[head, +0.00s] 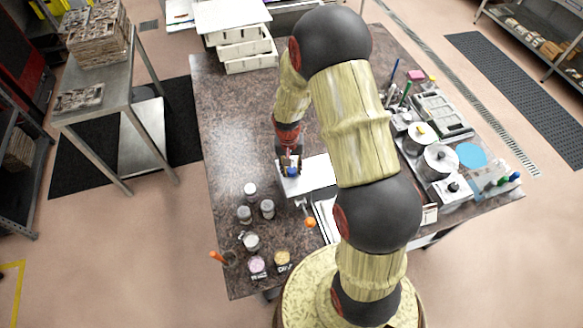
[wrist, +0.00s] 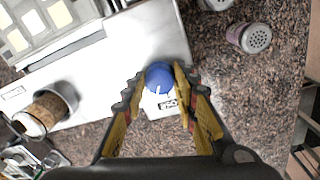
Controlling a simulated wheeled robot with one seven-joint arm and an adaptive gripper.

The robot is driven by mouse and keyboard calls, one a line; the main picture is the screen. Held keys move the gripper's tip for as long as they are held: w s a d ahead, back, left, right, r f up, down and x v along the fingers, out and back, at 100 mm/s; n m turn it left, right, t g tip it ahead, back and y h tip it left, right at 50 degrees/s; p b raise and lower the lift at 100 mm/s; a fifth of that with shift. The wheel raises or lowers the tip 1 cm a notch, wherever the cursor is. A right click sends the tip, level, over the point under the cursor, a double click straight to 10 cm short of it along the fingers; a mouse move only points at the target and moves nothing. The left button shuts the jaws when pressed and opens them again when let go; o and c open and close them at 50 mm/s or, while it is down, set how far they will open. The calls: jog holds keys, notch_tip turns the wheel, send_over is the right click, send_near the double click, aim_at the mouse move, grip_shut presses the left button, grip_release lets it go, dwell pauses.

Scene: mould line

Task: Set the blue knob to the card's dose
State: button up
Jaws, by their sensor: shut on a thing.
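The blue knob (wrist: 159,75) sits on the white machine (wrist: 112,70) in the wrist view. A white pointer mark on the knob points toward the bottom of the picture. My gripper (wrist: 160,82) has its yellow and black fingers shut on the knob, one on each side. A small white label (wrist: 168,106) with dark print lies just below the knob, partly covered by the fingers; I cannot read it surely. In the head view the blue knob (head: 292,172) shows under my gripper (head: 290,163). A small white card (head: 430,214) stands at the table's right front; its print is too small to read.
Several jars, one of them grey-lidded (head: 267,208), stand left of the machine on the speckled table (head: 232,110). Pots and trays (head: 440,115) crowd the right.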

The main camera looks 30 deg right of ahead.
aim_at(290, 170)
jog(key=shift+n+b, duration=0.85)
jog(key=shift+n, duration=1.95)
jog(key=o, duration=1.2)
jog(key=shift+c, duration=0.2)
notch_tip(290, 170, up, 12)
jog(key=shift+a, duration=0.25)
jog(key=shift+f, duration=0.1)
